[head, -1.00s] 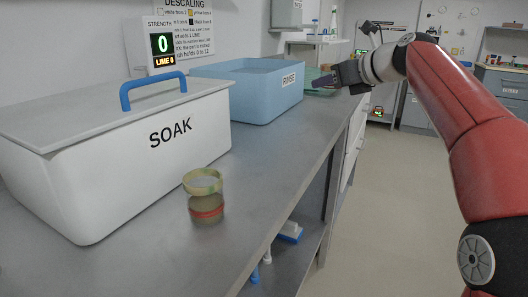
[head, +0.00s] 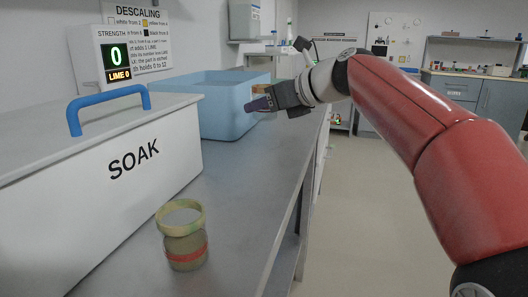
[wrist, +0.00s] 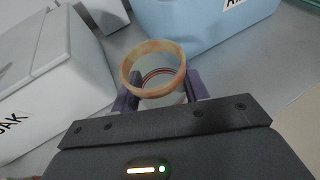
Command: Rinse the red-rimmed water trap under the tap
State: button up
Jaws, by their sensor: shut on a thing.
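My gripper (head: 262,103) is in front of the blue RINSE bin in the head view. In the wrist view its purple fingers (wrist: 161,98) are shut on a clear round water trap with an orange-tan rim (wrist: 152,58). A reddish ring shows low inside it. In the head view only a bit of orange-brown shows by the fingers. A second trap (head: 186,249) stands upright on the counter by the SOAK bin, with a yellow-green top ring and a red band. I cannot make out a tap. The blue RINSE bin (head: 207,112) also shows in the wrist view (wrist: 195,25).
The white SOAK bin (head: 140,205) has its lid on, with a blue handle (head: 107,103). A display (head: 115,58) behind it reads 0 and LIME 0. The steel counter (head: 240,195) is clear between the second trap and the RINSE bin. Open floor lies right.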

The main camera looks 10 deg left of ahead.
aim_at(265, 158)
notch_tip(265, 158, down, 10)
jog(key=b, duration=0.2)
jog(key=shift+r+b, duration=0.25)
jog(key=shift+b, duration=0.05)
jog(key=o, duration=1)
jog(key=v, duration=1.2)
jog(key=shift+r, duration=0.15)
jog(key=c, duration=0.7)
jog(key=shift+a, duration=0.1)
